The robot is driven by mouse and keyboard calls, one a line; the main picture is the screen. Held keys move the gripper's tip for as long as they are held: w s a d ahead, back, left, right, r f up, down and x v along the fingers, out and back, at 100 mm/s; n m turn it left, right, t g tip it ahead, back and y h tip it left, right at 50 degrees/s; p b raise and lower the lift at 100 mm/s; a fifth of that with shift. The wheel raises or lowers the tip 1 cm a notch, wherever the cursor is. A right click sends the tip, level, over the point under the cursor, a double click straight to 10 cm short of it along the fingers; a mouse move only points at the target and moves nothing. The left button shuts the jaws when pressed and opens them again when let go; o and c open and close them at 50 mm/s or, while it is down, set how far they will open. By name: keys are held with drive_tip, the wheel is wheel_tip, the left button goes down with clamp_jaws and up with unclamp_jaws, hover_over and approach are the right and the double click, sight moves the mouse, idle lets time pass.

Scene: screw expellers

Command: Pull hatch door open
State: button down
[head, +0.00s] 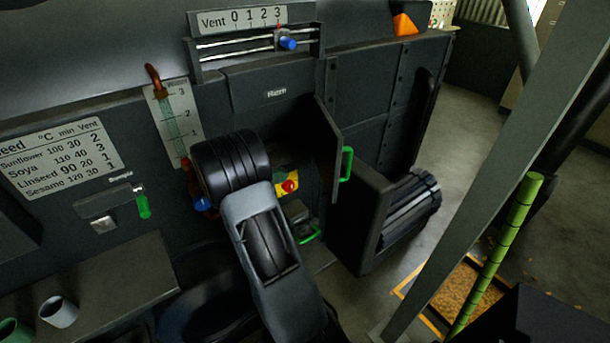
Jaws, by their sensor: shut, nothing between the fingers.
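A dark hatch door (328,140) stands out from the front of the dark machine, seen nearly edge-on, at the centre right of the head view. It is swung partly open, with a dark opening to its left. A green handle (347,163) is on the door's right face, with no gripper visible at it. My arm reaches up from the bottom centre, its black wrist left of the door. My gripper is hidden behind the wrist, so its fingers do not show.
A red knob on a yellow plate (288,186) and a low green handle (311,236) lie between my arm and the door. A dark ribbed block (392,215) juts out below right. Cups (59,312) stand lower left.

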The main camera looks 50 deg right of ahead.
sight(334, 168)
drive_tip(key=p+x, duration=0.1)
drive_tip(key=x, duration=1.2)
drive_tip(key=shift+s+d, duration=0.15)
